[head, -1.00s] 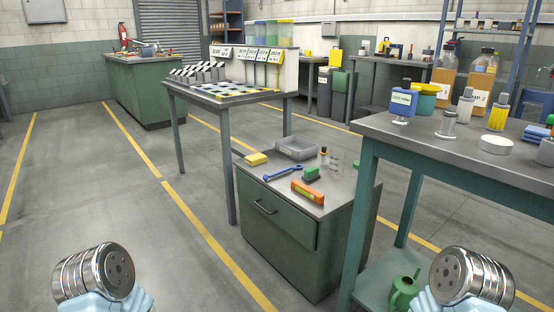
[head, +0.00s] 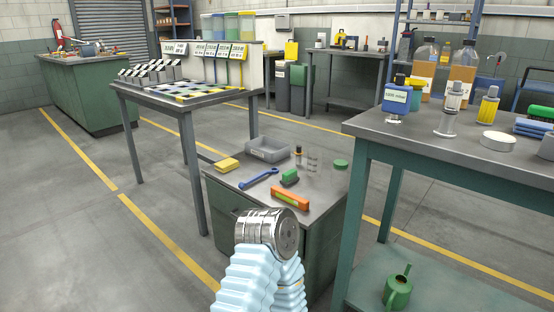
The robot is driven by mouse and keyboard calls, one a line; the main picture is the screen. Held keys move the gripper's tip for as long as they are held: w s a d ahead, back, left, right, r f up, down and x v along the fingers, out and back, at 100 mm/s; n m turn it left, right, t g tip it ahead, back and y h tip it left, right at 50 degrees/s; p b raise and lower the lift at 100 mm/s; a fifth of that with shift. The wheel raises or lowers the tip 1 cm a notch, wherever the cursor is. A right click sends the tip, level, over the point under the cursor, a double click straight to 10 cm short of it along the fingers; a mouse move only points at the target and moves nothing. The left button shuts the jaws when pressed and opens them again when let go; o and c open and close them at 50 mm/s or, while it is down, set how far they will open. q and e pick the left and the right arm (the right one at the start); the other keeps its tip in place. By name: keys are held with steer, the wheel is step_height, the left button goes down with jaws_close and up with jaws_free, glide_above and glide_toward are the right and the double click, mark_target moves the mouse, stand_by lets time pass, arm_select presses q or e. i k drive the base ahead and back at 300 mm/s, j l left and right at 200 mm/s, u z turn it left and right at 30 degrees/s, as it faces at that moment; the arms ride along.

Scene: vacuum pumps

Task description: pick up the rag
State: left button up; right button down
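A folded blue cloth (head: 532,128), which looks like the rag, lies on the right-hand workbench (head: 440,146) near the picture's right edge. One of my arms, with a pale blue sleeve and a metal joint, rises from the bottom middle in front of the green cabinet. It appears to be my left arm, well away from the cloth. No gripper fingers show, and my other arm is out of the picture.
On the workbench near the cloth are a white disc (head: 498,138), a yellow-bodied bottle (head: 488,107) and a syringe-like clear item (head: 450,110). A green cabinet (head: 322,205) holds a grey tray (head: 268,150) and tools. A watering can (head: 397,288) stands on the lower shelf.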

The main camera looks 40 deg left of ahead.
mark_target(227, 164)
steer(key=j+z, duration=0.15)
steer(key=j, duration=0.3)
steer(key=j+z, duration=0.2)
steer(key=j, duration=0.25)
steer(key=j+z, duration=0.15)
steer(key=j, duration=0.3)
steer(key=j+z, duration=0.2)
steer(key=j, duration=0.2)
steer(key=k+j+z, duration=0.15)
steer(key=j, duration=0.3)
steer(key=k+j+z, duration=0.15)
steer(key=j, duration=0.25)
steer(key=j+z, duration=0.2)
steer(key=j, duration=0.2)
steer(key=k, duration=0.1)
